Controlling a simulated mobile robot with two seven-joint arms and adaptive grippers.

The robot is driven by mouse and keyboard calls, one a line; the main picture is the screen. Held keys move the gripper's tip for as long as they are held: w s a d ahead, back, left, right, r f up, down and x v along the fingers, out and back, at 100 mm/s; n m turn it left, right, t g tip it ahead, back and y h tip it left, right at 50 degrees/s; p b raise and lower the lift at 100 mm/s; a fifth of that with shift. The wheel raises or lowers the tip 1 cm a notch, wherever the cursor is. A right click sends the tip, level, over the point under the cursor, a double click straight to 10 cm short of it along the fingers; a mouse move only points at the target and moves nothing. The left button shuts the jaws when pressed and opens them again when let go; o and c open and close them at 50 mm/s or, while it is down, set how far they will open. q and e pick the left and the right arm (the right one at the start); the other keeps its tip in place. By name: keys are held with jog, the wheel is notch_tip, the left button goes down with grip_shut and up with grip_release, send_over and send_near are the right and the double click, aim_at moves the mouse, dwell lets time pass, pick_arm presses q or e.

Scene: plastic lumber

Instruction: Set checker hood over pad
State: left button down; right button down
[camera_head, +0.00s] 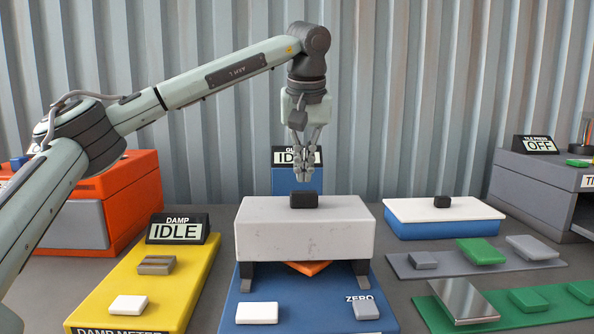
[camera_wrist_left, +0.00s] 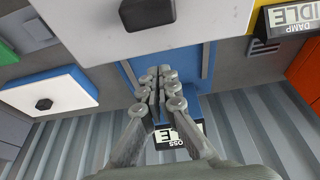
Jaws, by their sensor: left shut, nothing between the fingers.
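The white checker hood (camera_head: 305,232) with a black knob (camera_head: 305,199) stands on dark feet over the blue base (camera_head: 300,292). An orange pad (camera_head: 307,267) shows partly beneath its front edge; the rest is hidden. My left gripper (camera_head: 304,178) is shut and empty, pointing down just above the knob in the head view. In the left wrist view, the gripper (camera_wrist_left: 163,72) appears beside the hood (camera_wrist_left: 95,25), apart from its knob (camera_wrist_left: 147,12). My right gripper is not in view.
The yellow damp meter (camera_head: 190,262) stands left, with an IDLE display. A blue block with a white top and black knob (camera_head: 441,201) stands right. Grey (camera_head: 400,262) and green (camera_head: 430,312) strips carry small tiles. Orange (camera_head: 125,190) and grey (camera_head: 530,180) machines flank the table.

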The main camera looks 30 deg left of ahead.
pick_arm(q)
jog(key=v, duration=0.9)
jog(key=shift+s+d, duration=0.15)
jog(key=shift+d, duration=0.1)
jog(key=shift+f, duration=0.1)
